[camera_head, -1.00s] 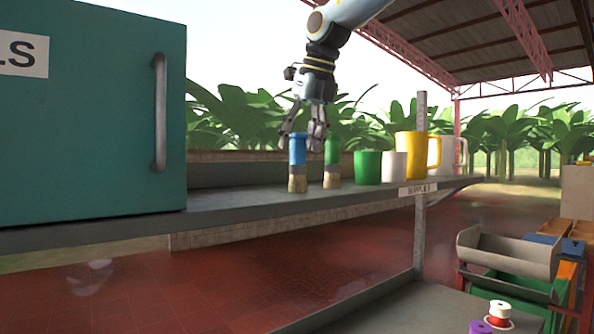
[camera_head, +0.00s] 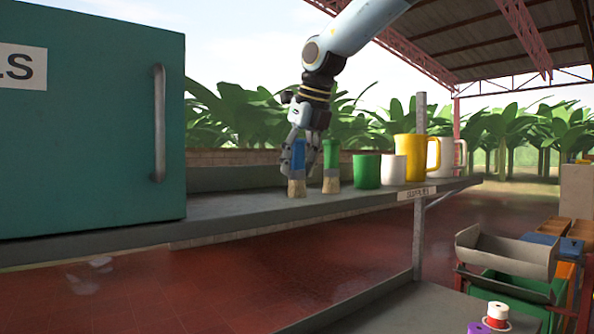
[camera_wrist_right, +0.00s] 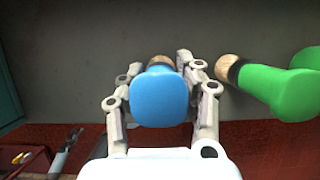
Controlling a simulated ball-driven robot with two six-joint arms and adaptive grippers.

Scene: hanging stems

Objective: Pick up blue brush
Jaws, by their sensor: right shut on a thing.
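The blue brush (camera_head: 298,150) stands upright on the shelf with its bristles down. Its blue handle (camera_wrist_right: 159,97) shows end-on in the right wrist view, between the fingers. My right gripper (camera_head: 299,165) reaches down from above and is shut on the blue handle. In the right wrist view the gripper (camera_wrist_right: 160,100) has a finger on each side of the handle. A green brush (camera_head: 332,165) stands just to the right, and it also shows in the right wrist view (camera_wrist_right: 275,88). My left gripper is not in view.
A green cup (camera_head: 367,171), a white cup (camera_head: 393,168) and a yellow mug (camera_head: 411,160) stand farther right on the shelf (camera_head: 240,208). A teal cabinet (camera_head: 90,130) stands at the left. The shelf between the cabinet and the brush is clear.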

